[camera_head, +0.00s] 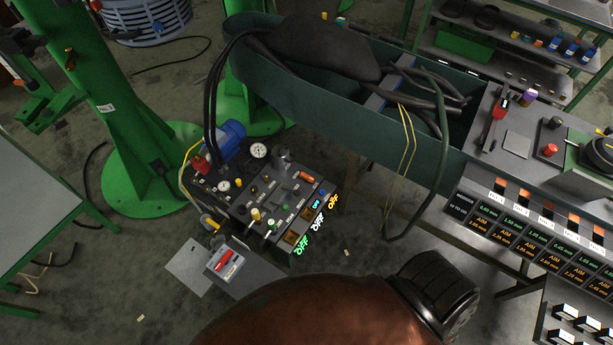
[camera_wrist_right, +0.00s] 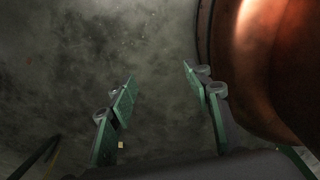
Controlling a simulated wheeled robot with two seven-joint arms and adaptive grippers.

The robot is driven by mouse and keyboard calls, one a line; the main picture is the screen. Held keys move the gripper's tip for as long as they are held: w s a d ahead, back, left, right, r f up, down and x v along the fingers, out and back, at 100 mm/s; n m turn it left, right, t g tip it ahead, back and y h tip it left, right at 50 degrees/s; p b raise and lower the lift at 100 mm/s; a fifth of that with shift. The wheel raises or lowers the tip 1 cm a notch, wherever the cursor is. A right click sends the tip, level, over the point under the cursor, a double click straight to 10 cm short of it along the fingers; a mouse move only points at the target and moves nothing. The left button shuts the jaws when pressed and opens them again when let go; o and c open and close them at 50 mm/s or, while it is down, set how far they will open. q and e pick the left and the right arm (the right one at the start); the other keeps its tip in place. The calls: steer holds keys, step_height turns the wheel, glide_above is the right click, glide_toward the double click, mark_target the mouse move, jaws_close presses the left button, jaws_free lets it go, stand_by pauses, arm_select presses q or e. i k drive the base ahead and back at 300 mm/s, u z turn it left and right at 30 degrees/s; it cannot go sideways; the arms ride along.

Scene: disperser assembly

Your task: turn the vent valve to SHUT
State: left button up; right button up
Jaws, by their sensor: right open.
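A dark control unit (camera_head: 262,195) stands low at centre left in the head view. It carries a blue motor (camera_head: 230,132), a round white gauge (camera_head: 259,151), small coloured knobs and lit displays reading OFF (camera_head: 302,245). A yellow handle (camera_head: 213,223) shows at its lower left side. I cannot tell which part is the vent valve or read its setting. My right gripper (camera_wrist_right: 158,90) shows in the right wrist view, open and empty above the grey floor. It is not visible in the head view, so its distance from the unit is unclear. My left gripper is out of view.
A grey-green trough (camera_head: 340,100) with thick dark hoses runs behind the unit. A bench with lit AIM displays (camera_head: 525,240) stands at right. A green post (camera_head: 125,120) and a grey table (camera_head: 45,195) are at left. A small tray (camera_head: 226,264) holds red and white items.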

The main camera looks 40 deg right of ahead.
mark_target(305, 175)
steer(key=z, duration=0.95)
